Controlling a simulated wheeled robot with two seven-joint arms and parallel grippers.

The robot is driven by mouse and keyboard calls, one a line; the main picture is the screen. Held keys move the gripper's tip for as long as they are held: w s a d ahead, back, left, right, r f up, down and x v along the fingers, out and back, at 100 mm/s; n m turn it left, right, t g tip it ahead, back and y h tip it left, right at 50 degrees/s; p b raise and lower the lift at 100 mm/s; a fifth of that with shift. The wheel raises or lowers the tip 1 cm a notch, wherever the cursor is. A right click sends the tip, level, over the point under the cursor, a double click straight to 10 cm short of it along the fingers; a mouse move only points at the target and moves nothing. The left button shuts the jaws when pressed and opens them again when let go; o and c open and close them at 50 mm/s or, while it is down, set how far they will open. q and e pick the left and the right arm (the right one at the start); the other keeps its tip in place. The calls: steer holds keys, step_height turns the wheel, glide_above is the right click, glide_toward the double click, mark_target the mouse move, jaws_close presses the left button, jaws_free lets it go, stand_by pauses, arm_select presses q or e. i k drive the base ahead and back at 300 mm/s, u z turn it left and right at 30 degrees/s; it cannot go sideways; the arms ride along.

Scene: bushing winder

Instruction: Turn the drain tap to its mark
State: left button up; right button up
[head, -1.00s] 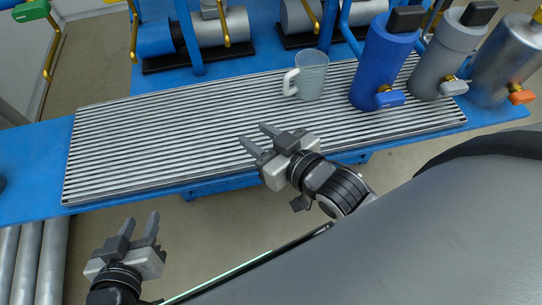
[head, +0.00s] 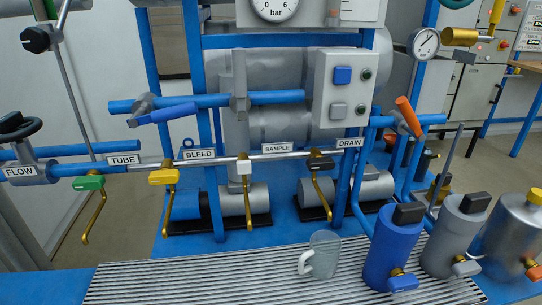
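The DRAIN label (head: 350,142) sits at the right end of the thin grey pipe in the head view. Just left of it is a tap with a black handle (head: 320,162) and a brass spout bent downward. The handle looks roughly in line with the pipe. I cannot make out a mark on it at this size. The labels stand between the taps, so which tap DRAIN names is not fully certain. Neither of my grippers is in the head view now.
Taps with green (head: 88,183), yellow (head: 163,177) and white (head: 244,167) handles line the same pipe. A clear mug (head: 322,254) stands on the slatted grate (head: 200,286). Blue (head: 392,247) and grey (head: 455,238) cylinders stand right. An orange handle (head: 408,116) is upper right.

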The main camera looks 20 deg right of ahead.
mark_target(320, 163)
steer(key=z, duration=1.05)
steer(key=k, duration=0.2)
